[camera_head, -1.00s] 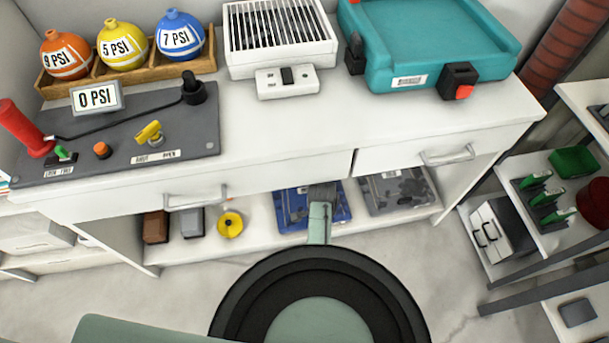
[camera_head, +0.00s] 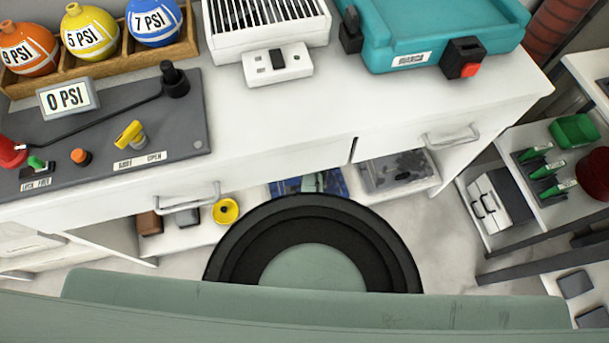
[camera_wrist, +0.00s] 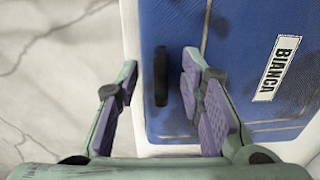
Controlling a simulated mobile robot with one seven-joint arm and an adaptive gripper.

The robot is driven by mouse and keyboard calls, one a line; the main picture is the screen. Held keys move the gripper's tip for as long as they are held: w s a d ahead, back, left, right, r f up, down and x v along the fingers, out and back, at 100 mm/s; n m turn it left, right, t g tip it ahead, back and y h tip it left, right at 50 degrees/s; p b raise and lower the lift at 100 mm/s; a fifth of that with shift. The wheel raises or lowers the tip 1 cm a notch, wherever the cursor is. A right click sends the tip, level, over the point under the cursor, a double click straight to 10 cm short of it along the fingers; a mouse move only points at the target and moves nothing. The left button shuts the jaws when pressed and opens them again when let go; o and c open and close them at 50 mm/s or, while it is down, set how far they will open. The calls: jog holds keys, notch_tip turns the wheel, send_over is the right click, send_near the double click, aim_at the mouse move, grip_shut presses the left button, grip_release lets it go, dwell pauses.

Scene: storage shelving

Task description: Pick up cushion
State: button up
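I cannot make out a cushion for certain in either view. In the wrist view a blue, flat-faced box (camera_wrist: 240,45) with a white label reading BIANCA (camera_wrist: 277,68) fills the right side, with a black handle-like bar (camera_wrist: 160,76) near its left edge. My gripper (camera_wrist: 159,72) is open and empty, its purple-padded fingers apart on either side of the bar in the picture; I cannot tell the gap in depth. In the head view a blue bin (camera_head: 288,187) shows partly on the lower shelf, much of it hidden by my arm.
A white workbench (camera_head: 270,120) stands above the lower shelf. It bears several PSI balls, a grey control panel (camera_head: 190,125), a white grilled unit (camera_head: 267,30) and a teal tray (camera_head: 430,25). A clear bin (camera_head: 397,172) and a yellow disc (camera_head: 226,211) flank the blue bin.

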jog(key=shift+f, duration=0.5)
grip_shut()
dwell(0.3)
